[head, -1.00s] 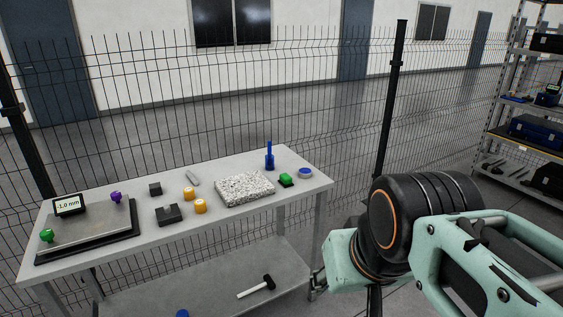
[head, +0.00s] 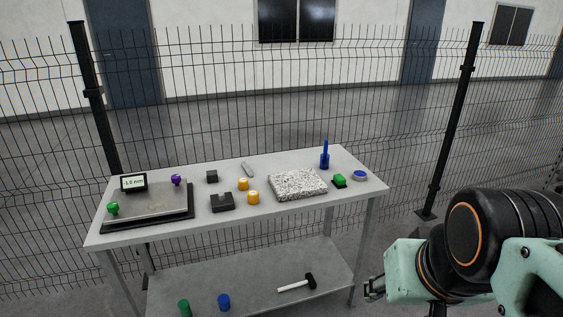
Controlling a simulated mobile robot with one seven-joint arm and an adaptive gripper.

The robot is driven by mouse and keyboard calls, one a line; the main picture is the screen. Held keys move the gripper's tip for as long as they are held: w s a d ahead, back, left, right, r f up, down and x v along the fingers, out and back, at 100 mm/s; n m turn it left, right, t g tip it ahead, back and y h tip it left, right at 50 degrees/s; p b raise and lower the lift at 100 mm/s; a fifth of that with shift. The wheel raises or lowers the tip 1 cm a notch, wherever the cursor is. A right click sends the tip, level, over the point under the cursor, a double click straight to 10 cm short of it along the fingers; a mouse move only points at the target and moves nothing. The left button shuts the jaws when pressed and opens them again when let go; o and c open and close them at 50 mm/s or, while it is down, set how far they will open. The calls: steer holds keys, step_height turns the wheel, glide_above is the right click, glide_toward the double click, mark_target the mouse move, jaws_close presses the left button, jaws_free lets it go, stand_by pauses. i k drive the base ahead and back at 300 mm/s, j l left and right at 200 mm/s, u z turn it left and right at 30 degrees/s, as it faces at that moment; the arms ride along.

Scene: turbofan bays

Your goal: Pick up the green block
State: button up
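The green block (head: 339,180) is a small bright green piece at the right end of the table (head: 240,221), on or against a small black piece. It stands between a speckled slab and a small blue-and-silver round item. My gripper (head: 372,289) is low on the right in the head view, in front of the table's right end and lower in the picture than the tabletop. Its fingers are small and partly hidden by my own arm, so I cannot tell whether they are open or shut. The green block is apart from my gripper.
The speckled slab (head: 297,185), a blue upright tool (head: 325,158) and the blue-and-silver item (head: 360,175) surround the block. Yellow cylinders (head: 253,197), black blocks (head: 222,202) and a plate with knobs (head: 150,203) stand left. A hammer (head: 297,284) lies on the lower shelf. A fence runs behind.

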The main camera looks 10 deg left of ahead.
mark_target(339, 181)
steer(key=i+l+u, duration=0.1)
steer(key=i+u, duration=0.15)
steer(key=u, duration=0.2)
steer(key=i+l+u, duration=0.2)
steer(key=u, duration=0.3)
steer(key=i+l+u, duration=0.1)
steer(key=i+l, duration=0.15)
steer(key=i+l+u, duration=0.1)
steer(key=l, duration=0.3)
steer(key=i+l, duration=0.3)
steer(key=i+l+u, duration=0.15)
steer(key=l, duration=0.3)
steer(key=i, duration=0.1)
